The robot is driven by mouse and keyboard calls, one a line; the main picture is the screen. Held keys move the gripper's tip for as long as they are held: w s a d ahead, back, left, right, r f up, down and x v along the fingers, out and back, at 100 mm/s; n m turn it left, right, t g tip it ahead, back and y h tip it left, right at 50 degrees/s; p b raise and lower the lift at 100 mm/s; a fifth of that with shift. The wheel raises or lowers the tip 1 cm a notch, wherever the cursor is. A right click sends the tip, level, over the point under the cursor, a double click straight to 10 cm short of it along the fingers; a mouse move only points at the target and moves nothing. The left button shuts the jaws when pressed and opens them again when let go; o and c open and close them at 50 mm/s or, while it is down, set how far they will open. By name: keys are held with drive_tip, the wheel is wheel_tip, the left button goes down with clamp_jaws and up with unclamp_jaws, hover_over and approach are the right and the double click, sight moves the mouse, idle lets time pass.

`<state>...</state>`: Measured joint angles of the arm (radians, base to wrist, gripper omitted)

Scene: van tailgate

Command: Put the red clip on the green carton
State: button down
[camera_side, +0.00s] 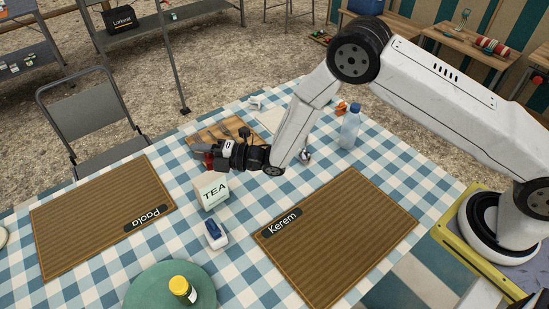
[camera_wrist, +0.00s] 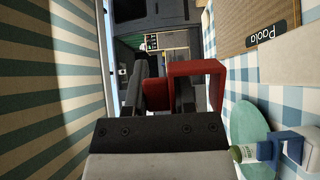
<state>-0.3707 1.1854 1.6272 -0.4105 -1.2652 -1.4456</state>
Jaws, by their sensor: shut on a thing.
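My gripper (camera_side: 203,153) is shut on the red clip (camera_wrist: 214,84), a squared red loop; part of it shows between the dark fingers in the wrist view (camera_wrist: 158,95). In the side view the clip (camera_side: 209,161) is mostly hidden by the gripper. The carton marked TEA (camera_side: 212,191), pale with green on it, stands upright on the checked cloth. The gripper and clip appear just behind and above it in the side view; the exact gap cannot be told. A pale face at the right of the wrist view may be this carton.
A wooden board (camera_side: 222,131) with cutlery lies behind the gripper. A blue-and-white item (camera_side: 215,234) stands in front of the carton. A water bottle (camera_side: 350,127), two brown mats, Paola (camera_side: 100,215) and Kerem (camera_side: 335,235), and a green plate (camera_side: 145,290) with a yellow-lidded jar (camera_side: 182,289) are around.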

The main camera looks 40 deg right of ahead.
drive_tip(key=shift+w+a+f, duration=0.25)
drive_tip(key=shift+w+f, duration=0.25)
drive_tip(key=shift+f, duration=0.15)
drive_tip(key=shift+w+a+f, duration=0.2)
drive_tip(key=shift+w+f, duration=0.3)
drive_tip(key=shift+f, duration=0.15)
drive_tip(key=shift+f, duration=0.1)
drive_tip(key=shift+w+a+f, duration=0.1)
drive_tip(key=shift+w+f, duration=0.1)
drive_tip(key=shift+f, duration=1.45)
drive_tip(key=shift+c, duration=2.2)
unclamp_jaws()
drive_tip(key=shift+f, duration=0.15)
drive_tip(key=shift+r, duration=0.2)
drive_tip(key=v, duration=1.2)
